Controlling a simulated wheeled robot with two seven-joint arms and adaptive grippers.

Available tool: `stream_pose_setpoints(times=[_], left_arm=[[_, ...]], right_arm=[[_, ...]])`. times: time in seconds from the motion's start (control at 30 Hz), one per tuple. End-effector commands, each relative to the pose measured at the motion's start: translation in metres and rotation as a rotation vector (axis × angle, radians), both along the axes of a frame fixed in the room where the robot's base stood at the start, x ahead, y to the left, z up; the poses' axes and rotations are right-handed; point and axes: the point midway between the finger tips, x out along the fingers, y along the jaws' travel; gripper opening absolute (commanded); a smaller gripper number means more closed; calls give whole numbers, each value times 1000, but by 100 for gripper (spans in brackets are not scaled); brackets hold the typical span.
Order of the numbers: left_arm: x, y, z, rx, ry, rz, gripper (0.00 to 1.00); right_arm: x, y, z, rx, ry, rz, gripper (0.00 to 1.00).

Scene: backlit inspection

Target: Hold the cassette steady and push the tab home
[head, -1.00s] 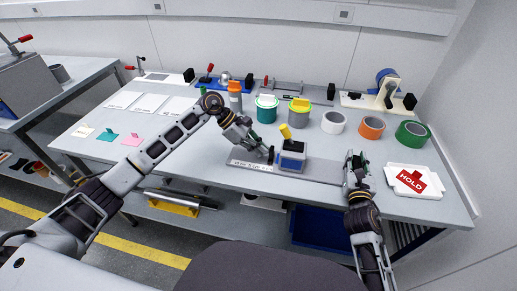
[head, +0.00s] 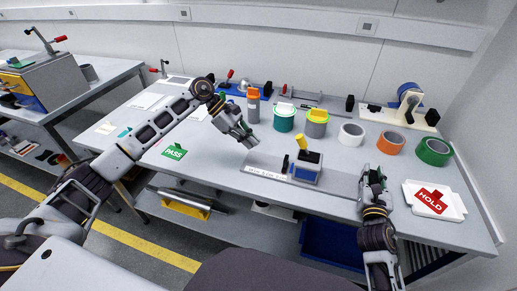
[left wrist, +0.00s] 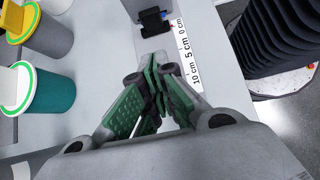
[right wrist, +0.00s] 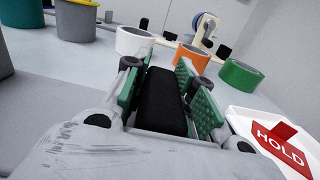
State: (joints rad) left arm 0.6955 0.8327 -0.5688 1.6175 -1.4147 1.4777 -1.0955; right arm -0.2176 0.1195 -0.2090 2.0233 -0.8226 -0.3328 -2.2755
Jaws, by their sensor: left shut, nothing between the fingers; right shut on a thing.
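The cassette (head: 305,174) is a blue and grey box with a dark top, standing on a grey fixture plate (head: 336,184). The yellow tab (head: 301,141) stands up from its top, slightly tilted. My left gripper (head: 250,142) is shut and empty, up and left of the cassette and apart from it; its closed green-padded fingers show in the left wrist view (left wrist: 152,65). My right gripper (head: 371,176) is right of the cassette, apart from it. In the right wrist view it is shut on a black block (right wrist: 162,100).
A scale strip (head: 266,173) runs along the plate's front left. Teal (head: 284,118), grey (head: 316,123), white (head: 351,134), orange (head: 390,143) and green (head: 433,152) round items stand behind. A HOLD tray (head: 452,211) is right; a green PASS sign (head: 175,152) is left.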

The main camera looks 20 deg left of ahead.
Motion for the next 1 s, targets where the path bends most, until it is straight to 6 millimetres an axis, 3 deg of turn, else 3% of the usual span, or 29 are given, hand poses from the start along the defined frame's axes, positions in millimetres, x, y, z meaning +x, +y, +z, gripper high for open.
stream_pose_setpoints(times=[0.3, 0.73, 0.77, 0.93, 1.0], left_arm=[[0, 19, 19, 1, 1, -1, 0], [0, 21, 20, 0, 1, -1, 0], [0, 21, 20, 1, 1, -1, 0], [0, 21, 20, 0, 1, -1, 0], [0, 21, 20, 0, 1, -1, 0]], right_arm=[[-1, 0, -5, -1, 9, -1, 0], [-1, 0, -5, -1, 9, -1, 0], [-1, 0, -5, -1, 9, -1, 27], [0, 0, -3, -1, 6, -1, 49], [0, 0, -3, -1, 5, -1, 51]])
